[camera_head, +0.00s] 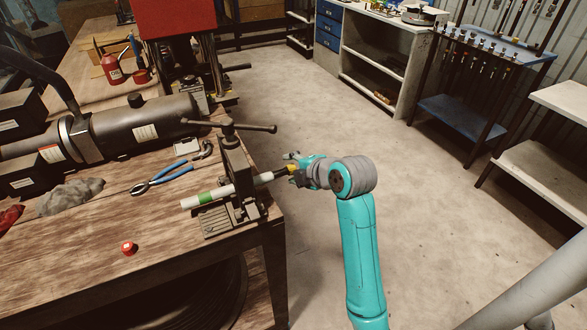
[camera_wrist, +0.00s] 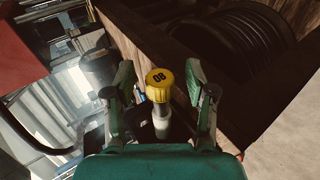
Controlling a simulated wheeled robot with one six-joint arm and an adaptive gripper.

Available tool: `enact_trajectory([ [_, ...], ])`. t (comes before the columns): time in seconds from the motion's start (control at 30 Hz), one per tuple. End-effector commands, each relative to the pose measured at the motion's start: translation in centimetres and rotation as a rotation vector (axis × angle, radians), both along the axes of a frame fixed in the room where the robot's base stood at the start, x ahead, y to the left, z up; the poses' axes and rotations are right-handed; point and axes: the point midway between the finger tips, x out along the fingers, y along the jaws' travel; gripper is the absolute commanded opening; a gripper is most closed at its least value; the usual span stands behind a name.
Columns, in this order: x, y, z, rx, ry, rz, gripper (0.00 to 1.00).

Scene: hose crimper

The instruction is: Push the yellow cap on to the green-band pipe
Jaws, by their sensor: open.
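The white pipe with a green band (camera_head: 207,197) lies through the vise (camera_head: 236,172) at the table corner, its right end pointing to my gripper. The yellow cap (camera_wrist: 160,78), marked 08, sits at the near end of the pipe (camera_wrist: 162,124) in the wrist view. A narrower grey neck shows between cap and white pipe; I cannot tell how far the cap is seated. The cap also shows small in the head view (camera_head: 291,169). My gripper (camera_head: 289,168) is open, with one finger on each side of the cap and visible gaps.
A red cap (camera_head: 128,248) stands on the wooden table (camera_head: 90,285). Blue-handled pliers (camera_head: 160,180) and a grey cloth (camera_head: 68,197) lie behind it. The vise handle (camera_head: 245,127) sticks out above the pipe. The floor (camera_head: 420,190) right of the table is clear.

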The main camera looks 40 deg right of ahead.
Motion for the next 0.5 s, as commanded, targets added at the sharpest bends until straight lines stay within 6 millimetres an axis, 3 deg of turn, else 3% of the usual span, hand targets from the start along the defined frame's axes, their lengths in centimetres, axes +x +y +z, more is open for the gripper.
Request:
enact_trajectory([
  [0.5, -5.5, 0.5, 3.6, 0.000, -0.002, 0.000, 0.56],
])
